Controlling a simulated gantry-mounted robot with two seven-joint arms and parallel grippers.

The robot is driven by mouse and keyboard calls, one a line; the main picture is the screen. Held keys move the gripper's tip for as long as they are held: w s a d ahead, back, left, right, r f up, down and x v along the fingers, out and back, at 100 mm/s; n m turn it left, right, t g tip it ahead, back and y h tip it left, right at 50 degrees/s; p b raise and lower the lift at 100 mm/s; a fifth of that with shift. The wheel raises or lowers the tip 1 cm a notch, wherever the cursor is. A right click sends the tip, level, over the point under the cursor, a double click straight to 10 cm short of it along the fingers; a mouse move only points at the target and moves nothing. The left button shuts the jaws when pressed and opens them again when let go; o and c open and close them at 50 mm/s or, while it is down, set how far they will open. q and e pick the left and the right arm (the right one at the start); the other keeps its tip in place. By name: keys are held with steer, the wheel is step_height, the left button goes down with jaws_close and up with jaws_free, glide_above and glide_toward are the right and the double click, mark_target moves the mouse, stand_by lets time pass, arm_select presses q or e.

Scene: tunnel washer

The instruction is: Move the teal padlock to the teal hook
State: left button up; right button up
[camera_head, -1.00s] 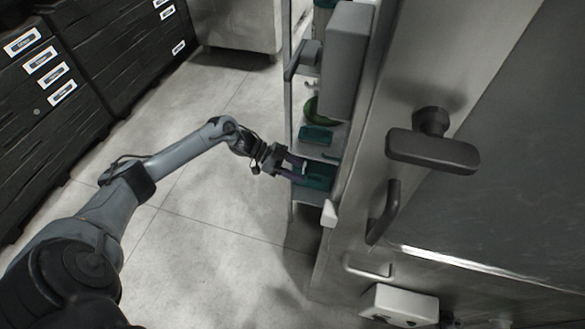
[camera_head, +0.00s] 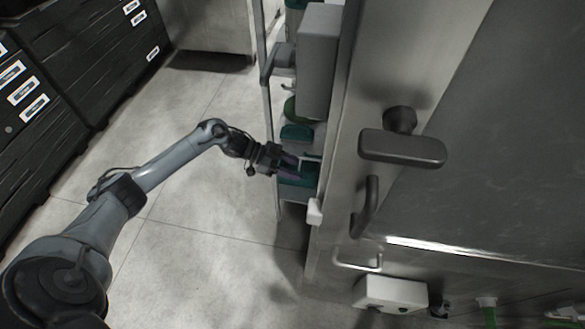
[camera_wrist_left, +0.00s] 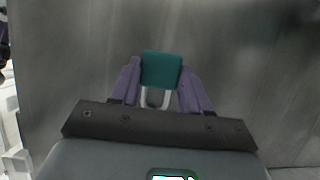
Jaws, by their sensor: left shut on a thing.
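The teal padlock (camera_wrist_left: 161,69) is between the purple fingers of my left gripper in the left wrist view. Its silver shackle (camera_wrist_left: 156,98) points back toward the gripper's palm. My left gripper (camera_head: 290,167) is shut on the padlock. In the head view it is at the front of a narrow shelf rack, and the padlock cannot be told apart there from the teal surfaces around it. I cannot make out a teal hook in either view. My right gripper is not in view.
The shelf rack (camera_head: 268,105) holds a teal item (camera_head: 297,132) and a green item (camera_head: 290,107). A large metal machine with a dark handle (camera_head: 403,148) stands close on the right. A white box (camera_head: 390,294) is low on it. Black drawer cabinets (camera_head: 75,50) stand left; floor between is clear.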

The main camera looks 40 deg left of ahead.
arm_select(q)
steer(key=shift+w+d+r+p, duration=0.25)
steer(key=shift+d+r+p, duration=0.2)
steer(key=shift+r, duration=0.45)
steer(key=shift+w+d+r+p, duration=0.2)
steer(key=shift+d+r+p, duration=0.25)
steer(key=shift+r, duration=0.5)
steer(key=shift+w+d+r+p, duration=0.3)
steer(key=shift+r+p, duration=0.25)
steer(key=shift+r, duration=0.35)
steer(key=shift+w+d+f, duration=0.25)
steer(key=shift+d+f, duration=0.15)
steer(key=shift+f, duration=0.15)
steer(key=o, duration=1.2)
steer(key=shift+f, duration=0.1)
